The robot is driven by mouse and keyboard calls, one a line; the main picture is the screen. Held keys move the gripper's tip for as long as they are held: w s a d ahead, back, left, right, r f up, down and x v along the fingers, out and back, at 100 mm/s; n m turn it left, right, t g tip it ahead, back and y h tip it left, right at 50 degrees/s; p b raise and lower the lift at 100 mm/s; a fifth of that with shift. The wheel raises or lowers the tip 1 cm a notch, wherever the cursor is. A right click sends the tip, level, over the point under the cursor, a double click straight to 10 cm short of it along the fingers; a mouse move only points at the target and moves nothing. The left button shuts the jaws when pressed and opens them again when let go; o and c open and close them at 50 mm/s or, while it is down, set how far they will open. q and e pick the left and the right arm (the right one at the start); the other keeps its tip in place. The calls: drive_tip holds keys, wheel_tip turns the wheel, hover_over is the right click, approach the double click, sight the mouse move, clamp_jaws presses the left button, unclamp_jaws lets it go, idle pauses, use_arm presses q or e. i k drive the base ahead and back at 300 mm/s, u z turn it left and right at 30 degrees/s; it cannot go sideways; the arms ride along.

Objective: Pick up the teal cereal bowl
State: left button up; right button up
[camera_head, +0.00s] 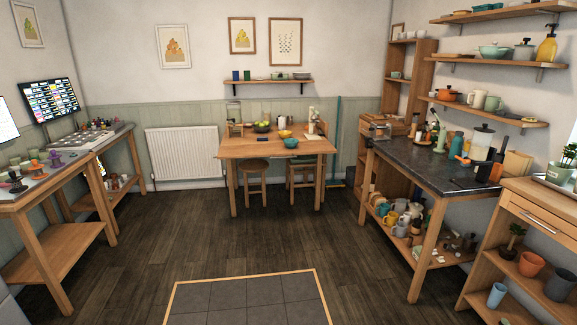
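A small teal bowl (290,143) sits on the wooden table (250,151) at the far wall, near the table's front right. A yellow-orange bowl (285,134) stands just behind it. A pale mint-green bowl or pot (494,52) stands on an upper shelf at the right; it is too small to tell which. Neither of my grippers is in view.
Two stools (254,167) stand at the table. A dark-topped workbench (430,160) stands at right, a wooden cabinet (535,210) at the right front, and desks (50,190) at left. The wooden floor (230,240) between is clear, with grey framed tiles (250,298) in front.

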sight(291, 144)
drive_tip(key=z, duration=0.45)
drive_tip(key=i, duration=4.9)
drive_tip(key=u, duration=0.55)
